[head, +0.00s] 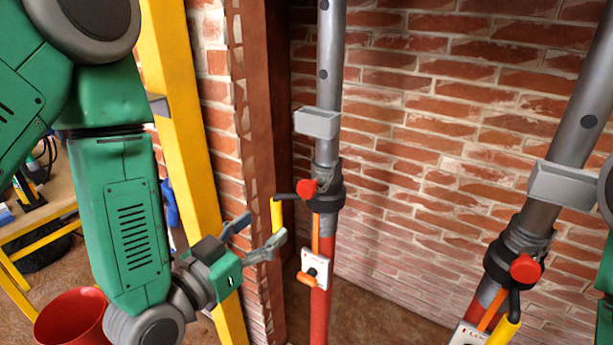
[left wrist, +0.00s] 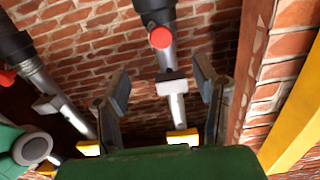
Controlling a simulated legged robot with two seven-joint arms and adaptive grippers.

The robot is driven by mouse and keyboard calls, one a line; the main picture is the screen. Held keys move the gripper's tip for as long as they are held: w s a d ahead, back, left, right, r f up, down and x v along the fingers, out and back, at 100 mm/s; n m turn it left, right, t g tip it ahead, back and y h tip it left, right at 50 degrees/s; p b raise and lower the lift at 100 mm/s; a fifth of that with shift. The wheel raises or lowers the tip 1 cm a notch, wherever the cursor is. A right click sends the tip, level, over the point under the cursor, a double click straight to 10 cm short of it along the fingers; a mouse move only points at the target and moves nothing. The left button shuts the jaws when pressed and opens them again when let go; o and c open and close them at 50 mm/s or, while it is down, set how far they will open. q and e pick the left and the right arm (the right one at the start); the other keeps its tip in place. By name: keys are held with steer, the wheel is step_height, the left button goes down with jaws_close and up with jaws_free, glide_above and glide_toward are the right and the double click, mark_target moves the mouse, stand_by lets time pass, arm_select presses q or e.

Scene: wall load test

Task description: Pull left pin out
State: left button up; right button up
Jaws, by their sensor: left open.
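The left prop is a grey tube (head: 328,110) over a red lower tube (head: 320,250), standing before the brick wall. A red knob (head: 307,187), likely the left pin's head, sits at its dark collar (head: 328,195); the knob also shows in the left wrist view (left wrist: 160,38). A yellow handle (head: 277,213) hangs from a dark rod at the collar. My left gripper (head: 262,231) is open and empty, left of and slightly below the knob, close to the yellow handle. I cannot tell whether it touches the handle. My right gripper is out of view.
A yellow column (head: 180,130) stands behind my left arm. A white tag (head: 315,268) with an orange piece hangs on the left prop. A second prop (head: 570,130) with a red knob (head: 525,268) stands at right. A red bucket (head: 72,318) is at lower left.

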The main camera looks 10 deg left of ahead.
mark_target(304, 192)
arm_select(q)
steer(key=b+x, duration=0.4)
steer(key=x, duration=0.8)
steer(key=shift+w+d+r+b, duration=0.1)
steer(key=shift+w+r+b, duration=0.1)
steer(key=shift+w+b, duration=0.1)
steer(key=shift+w+d, duration=0.2)
steer(key=shift+w, duration=0.4)
jaws_close()
